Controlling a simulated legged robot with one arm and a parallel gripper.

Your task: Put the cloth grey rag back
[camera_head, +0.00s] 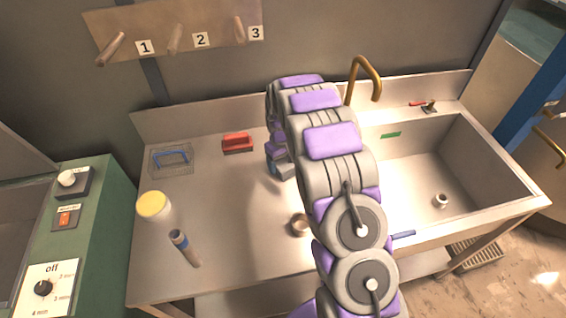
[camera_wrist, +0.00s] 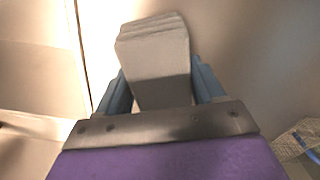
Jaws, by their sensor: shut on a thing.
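The grey rag (camera_wrist: 153,50) is a folded, layered, pale grey block in the wrist view. My gripper (camera_wrist: 162,88) is shut on it, with one blue-grey finger on each side and the rag's far end sticking out beyond them. In the head view my gripper (camera_head: 279,168) is over the back middle of the steel counter, left of the sink. My arm covers part of that area, and I cannot make out the rag there.
A red object (camera_head: 237,142) and a wire basket (camera_head: 172,160) with a blue item stand at the back left. A yellow-topped jar (camera_head: 154,206) and a tube (camera_head: 185,248) are front left. The sink (camera_head: 420,175) is right. Numbered pegs (camera_head: 174,40) are on the wall.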

